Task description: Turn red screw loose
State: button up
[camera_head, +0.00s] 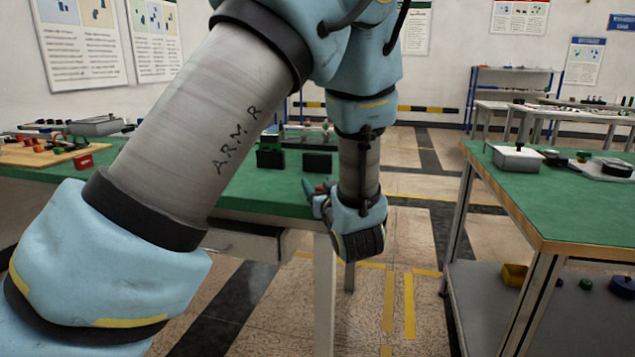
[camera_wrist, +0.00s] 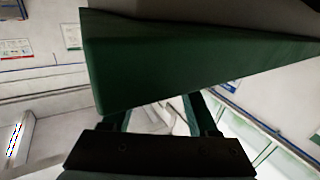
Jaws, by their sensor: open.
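No red screw can be clearly made out. Small red parts (camera_head: 83,162) show at the left on and beside a wooden board (camera_head: 45,155), too small to identify. A small red piece (camera_head: 322,187) shows by my wrist at the right end of the green bench (camera_head: 262,190); I cannot tell what it is. In the wrist view, my gripper (camera_wrist: 158,114) has its two fingers apart with nothing seen between them. A large dark green slab (camera_wrist: 170,65) crosses in front of the fingertips; I cannot tell whether they touch it. In the head view my arm hides much of the bench.
Two black blocks (camera_head: 317,162) stand on the green bench behind my arm. A second green-topped table (camera_head: 560,205) at the right holds a grey box (camera_head: 517,158) and other parts, with a yellow bin (camera_head: 514,275) on its lower shelf. Open floor (camera_head: 425,260) lies between the tables.

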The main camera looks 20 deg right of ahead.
jog(key=shift+w+d, duration=0.1)
jog(key=shift+w, duration=0.8)
jog(key=shift+c, duration=0.2)
grip_shut()
